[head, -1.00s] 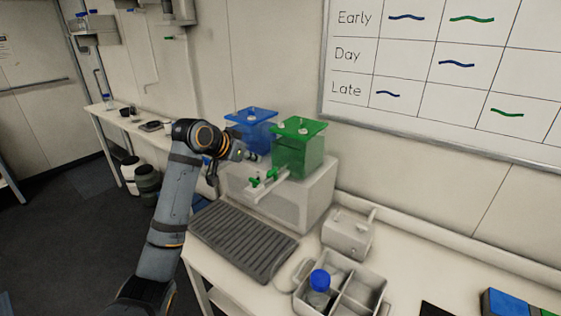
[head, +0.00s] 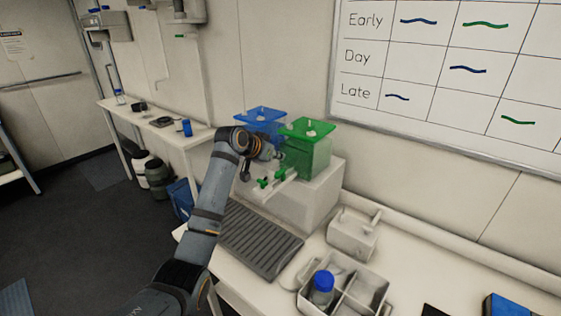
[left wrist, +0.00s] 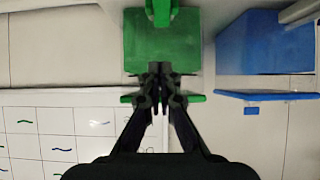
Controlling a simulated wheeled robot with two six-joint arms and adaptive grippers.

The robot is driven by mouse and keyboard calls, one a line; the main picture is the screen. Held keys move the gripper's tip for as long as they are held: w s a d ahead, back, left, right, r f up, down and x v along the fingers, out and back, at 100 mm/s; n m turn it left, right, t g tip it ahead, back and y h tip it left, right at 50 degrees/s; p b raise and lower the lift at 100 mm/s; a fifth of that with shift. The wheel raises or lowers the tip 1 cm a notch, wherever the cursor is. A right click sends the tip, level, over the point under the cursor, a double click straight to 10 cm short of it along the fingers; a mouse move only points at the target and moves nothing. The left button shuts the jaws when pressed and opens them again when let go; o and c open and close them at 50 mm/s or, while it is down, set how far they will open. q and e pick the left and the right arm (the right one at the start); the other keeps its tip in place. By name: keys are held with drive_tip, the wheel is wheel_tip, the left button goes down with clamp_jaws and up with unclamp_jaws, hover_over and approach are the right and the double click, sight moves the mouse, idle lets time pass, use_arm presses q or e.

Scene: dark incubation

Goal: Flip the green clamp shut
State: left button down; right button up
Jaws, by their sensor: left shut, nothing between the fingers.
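A green box-shaped container (head: 305,155) with a flat lid stands on a pale block beside a blue container (head: 262,120). Small green fittings (head: 265,182) stick out low in front of it; one seems to be the green clamp, and whether its lever is open is too small to tell. My left gripper (head: 272,155) is in front of the containers, above the fittings, partly hidden by its own wrist. In the left wrist view its fingers (left wrist: 160,75) are shut and empty in front of the green container (left wrist: 160,45). A green fitting (left wrist: 161,10) shows at the top edge there.
A dark ribbed tray (head: 258,240) lies on the bench below the arm. A divided caddy (head: 345,290) holds a blue-capped bottle (head: 322,288). A pale device (head: 353,233) stands behind it. A whiteboard (head: 450,75) hangs on the wall.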

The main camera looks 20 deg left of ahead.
sight(282, 171)
use_arm(q)
drive_tip(key=f, duration=0.1)
drive_tip(key=w+f+p, duration=0.1)
drive_tip(key=f, duration=0.1)
drive_tip(key=shift+w+d+f, duration=0.1)
drive_tip(key=shift+d+f, duration=0.1)
drive_tip(key=shift+f, duration=0.5)
drive_tip(key=shift+f, duration=0.15)
drive_tip(key=shift+w+d+f+p, duration=0.1)
drive_tip(key=shift+w+f+p, duration=0.1)
drive_tip(key=shift+p, duration=0.1)
drive_tip(key=shift+w+f, duration=0.1)
drive_tip(key=shift+w, duration=0.05)
